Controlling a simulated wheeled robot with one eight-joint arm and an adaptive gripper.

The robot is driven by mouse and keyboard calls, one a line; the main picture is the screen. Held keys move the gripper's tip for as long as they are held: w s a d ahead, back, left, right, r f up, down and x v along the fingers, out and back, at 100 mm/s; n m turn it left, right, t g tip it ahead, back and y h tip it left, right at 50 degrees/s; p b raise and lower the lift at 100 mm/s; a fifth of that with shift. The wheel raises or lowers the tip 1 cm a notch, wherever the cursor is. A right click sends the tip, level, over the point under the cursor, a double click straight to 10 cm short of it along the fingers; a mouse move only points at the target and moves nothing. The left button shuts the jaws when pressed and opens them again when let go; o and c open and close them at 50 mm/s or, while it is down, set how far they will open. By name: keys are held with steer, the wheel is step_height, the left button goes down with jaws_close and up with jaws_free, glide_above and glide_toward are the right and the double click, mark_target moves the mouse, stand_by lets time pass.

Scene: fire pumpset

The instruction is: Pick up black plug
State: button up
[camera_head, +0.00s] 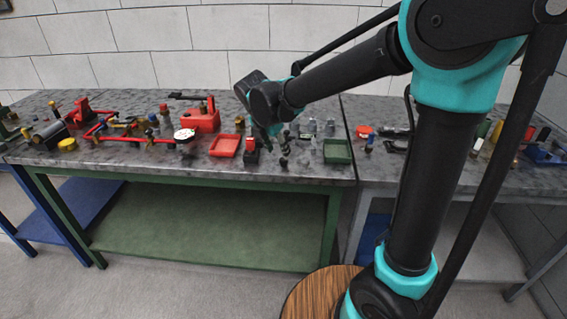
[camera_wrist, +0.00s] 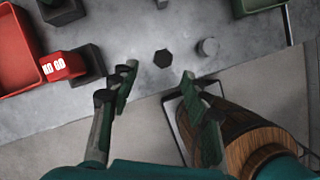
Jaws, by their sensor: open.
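A small black hexagonal piece, which looks like the black plug (camera_wrist: 163,58), lies on the grey tabletop near its front edge in the wrist view. In the head view a small dark piece, probably the same plug (camera_head: 284,162), is near the table's front edge below my gripper (camera_head: 274,135). In the wrist view my gripper (camera_wrist: 158,79) is open and empty, its two fingers spread apart. The plug shows just beyond the gap between the fingertips, not visibly touched. The height of the fingers above it is hard to tell.
A grey cylinder (camera_wrist: 208,46) stands right of the plug. A red-and-black block (camera_wrist: 66,66) and a red tray (camera_wrist: 14,50) are to the left. A green tray (camera_head: 337,150) lies to the right. A wooden round stool top (camera_head: 318,293) stands before the table.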

mark_target(283, 159)
steer(key=shift+d+x, duration=0.2)
steer(key=shift+x, duration=2.5)
steer(key=shift+r, duration=0.1)
jaws_close()
